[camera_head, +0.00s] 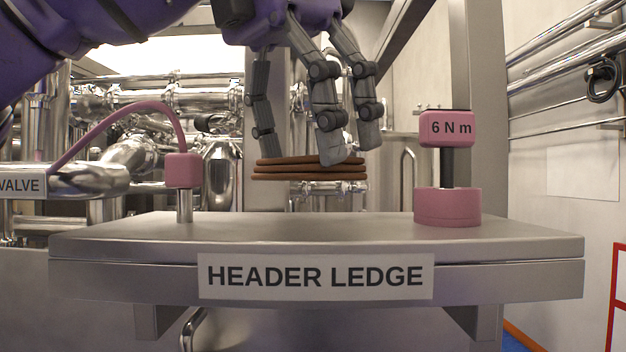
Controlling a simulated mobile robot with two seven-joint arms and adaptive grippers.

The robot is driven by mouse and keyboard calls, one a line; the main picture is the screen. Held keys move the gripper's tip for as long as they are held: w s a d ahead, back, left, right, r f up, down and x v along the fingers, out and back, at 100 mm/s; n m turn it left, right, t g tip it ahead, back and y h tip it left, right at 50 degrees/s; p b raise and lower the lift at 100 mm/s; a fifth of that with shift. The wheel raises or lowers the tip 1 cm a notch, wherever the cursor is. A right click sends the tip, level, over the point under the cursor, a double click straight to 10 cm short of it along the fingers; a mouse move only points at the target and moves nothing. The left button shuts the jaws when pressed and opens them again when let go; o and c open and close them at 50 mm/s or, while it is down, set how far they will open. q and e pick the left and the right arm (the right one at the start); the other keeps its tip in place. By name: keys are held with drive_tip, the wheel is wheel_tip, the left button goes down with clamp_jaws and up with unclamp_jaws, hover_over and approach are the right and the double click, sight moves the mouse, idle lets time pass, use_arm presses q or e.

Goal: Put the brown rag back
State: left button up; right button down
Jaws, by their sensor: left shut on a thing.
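The brown rag (308,171) is a flat, folded stack of several brown layers. My left gripper (312,150) comes down from the top of the view on a purple arm and is shut on the rag, with its grey fingers at the rag's top and sides. The rag hangs level above the metal ledge marked HEADER LEDGE (310,228), with a gap of air beneath it. My right gripper is not in view.
A pink fitting with a curved hose (183,170) stands on the ledge at left, near a VALVE sign (22,185). A pink device marked 6 N m (447,205) stands at right. The ledge top between them is clear. Shiny pipes fill the back.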

sight(313, 180)
use_arm(q)
drive_tip(key=x, duration=0.3)
drive_tip(key=shift+d+f, duration=0.2)
drive_tip(key=shift+f, duration=0.15)
drive_tip(key=shift+a+f, duration=0.1)
drive_tip(key=shift+f, duration=0.2)
drive_tip(key=o, duration=1)
drive_tip(key=v, duration=1.2)
